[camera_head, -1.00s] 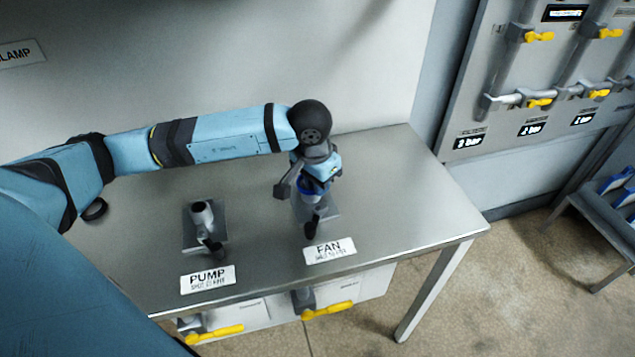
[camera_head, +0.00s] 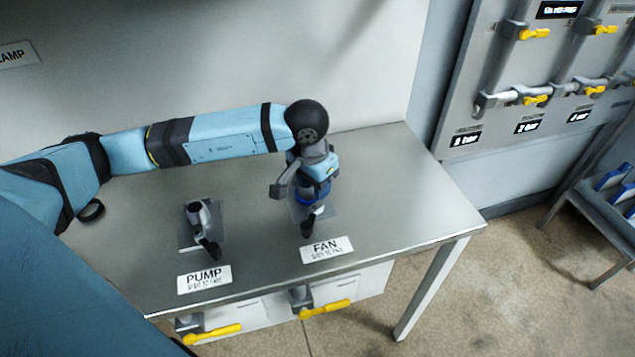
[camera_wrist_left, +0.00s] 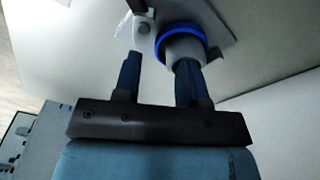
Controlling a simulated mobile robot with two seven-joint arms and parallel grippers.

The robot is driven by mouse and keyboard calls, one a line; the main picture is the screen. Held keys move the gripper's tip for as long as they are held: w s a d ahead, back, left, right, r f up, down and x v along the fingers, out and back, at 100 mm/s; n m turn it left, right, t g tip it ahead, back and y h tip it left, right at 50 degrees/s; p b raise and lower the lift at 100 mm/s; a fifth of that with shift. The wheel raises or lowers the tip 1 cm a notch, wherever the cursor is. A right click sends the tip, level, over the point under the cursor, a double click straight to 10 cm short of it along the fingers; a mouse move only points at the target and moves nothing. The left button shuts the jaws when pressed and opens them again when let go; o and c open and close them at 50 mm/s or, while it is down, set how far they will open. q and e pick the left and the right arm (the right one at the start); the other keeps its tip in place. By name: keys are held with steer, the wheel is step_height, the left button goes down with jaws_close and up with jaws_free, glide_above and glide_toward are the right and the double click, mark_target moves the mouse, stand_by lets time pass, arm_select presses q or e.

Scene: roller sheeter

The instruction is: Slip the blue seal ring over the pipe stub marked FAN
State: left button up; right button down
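The blue seal ring (camera_head: 314,197) sits around the pipe stub (camera_wrist_left: 186,47) behind the FAN label (camera_head: 327,249). In the left wrist view the ring (camera_wrist_left: 160,40) encircles the grey stub near its end. My left gripper (camera_head: 316,181) is directly above the stub, pointing down. In the left wrist view its two dark fingers (camera_wrist_left: 158,72) are apart, with a clear gap and nothing held between them. One fingertip overlaps the stub's end; I cannot tell whether it touches. The arm hides part of the stub in the head view. My right gripper is out of view.
A second stub (camera_head: 197,210) stands on a plate behind the PUMP label (camera_head: 204,279), left of FAN. The metal table (camera_head: 415,205) is clear to the right. Yellow-handled valves (camera_head: 325,309) sit below its front edge. A valve panel (camera_head: 500,110) stands at right.

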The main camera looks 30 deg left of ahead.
arm_select(q)
steer(key=r, duration=0.2)
steer(key=a+r, duration=0.1)
steer(key=shift+r, duration=0.35)
step_height(320, 180, up, 10)
steer(key=s, duration=0.1)
steer(key=shift+s+d, duration=0.2)
steer(key=shift+d, duration=0.25)
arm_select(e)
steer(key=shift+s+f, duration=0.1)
arm_select(q)
steer(key=shift+r+p, duration=0.1)
steer(key=shift+p, duration=0.2)
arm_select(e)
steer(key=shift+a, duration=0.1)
